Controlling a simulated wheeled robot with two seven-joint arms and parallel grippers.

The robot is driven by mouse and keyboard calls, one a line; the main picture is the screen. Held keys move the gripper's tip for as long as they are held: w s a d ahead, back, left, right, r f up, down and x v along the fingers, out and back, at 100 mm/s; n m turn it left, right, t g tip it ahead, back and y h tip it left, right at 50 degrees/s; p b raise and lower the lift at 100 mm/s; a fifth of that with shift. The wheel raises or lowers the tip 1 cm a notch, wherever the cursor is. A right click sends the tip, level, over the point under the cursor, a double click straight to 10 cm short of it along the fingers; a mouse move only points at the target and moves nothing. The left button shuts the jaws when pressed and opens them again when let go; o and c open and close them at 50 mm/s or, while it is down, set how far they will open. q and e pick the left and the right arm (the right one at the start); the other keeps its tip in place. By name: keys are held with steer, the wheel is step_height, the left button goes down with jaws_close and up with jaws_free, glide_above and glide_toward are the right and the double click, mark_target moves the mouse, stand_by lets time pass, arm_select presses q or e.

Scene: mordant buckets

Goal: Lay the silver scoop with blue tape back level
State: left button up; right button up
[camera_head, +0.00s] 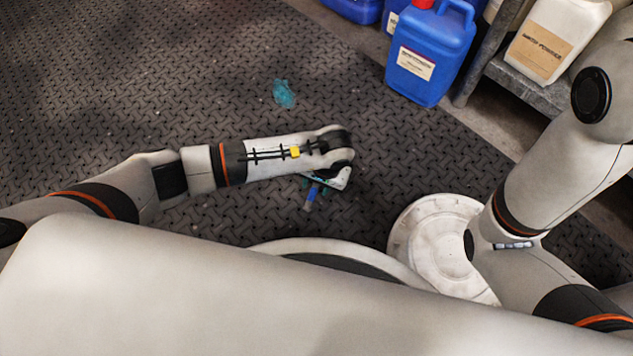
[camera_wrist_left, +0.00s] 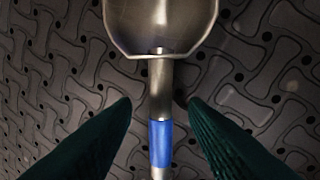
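The silver scoop shows in the left wrist view, with its metal bowl (camera_wrist_left: 160,25) at the top and blue tape (camera_wrist_left: 160,143) around its handle. It is over the dark patterned floor; I cannot tell whether it rests flat or tilted. My left gripper (camera_wrist_left: 160,105) is open, its two dark fingers on either side of the handle with gaps between. In the head view my left gripper (camera_head: 328,182) hides most of the scoop; only the blue-taped handle (camera_head: 312,194) shows below it. My right gripper is out of view.
A teal crumpled piece (camera_head: 284,94) lies on the mat (camera_head: 200,60) beyond the left arm. A white round lid (camera_head: 425,232) is to the right of the scoop. A blue canister (camera_head: 430,55) and a pale jug (camera_head: 555,38) on a shelf stand at the back right. The mat at left is clear.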

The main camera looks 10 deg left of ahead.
arm_select(q)
step_height(320, 180, up, 12)
steer(key=d+p, duration=0.2)
steer(key=p, duration=0.5)
steer(key=shift+s+d+p, duration=0.15)
steer(key=shift+s+p, duration=0.15)
steer(key=shift+f, duration=0.1)
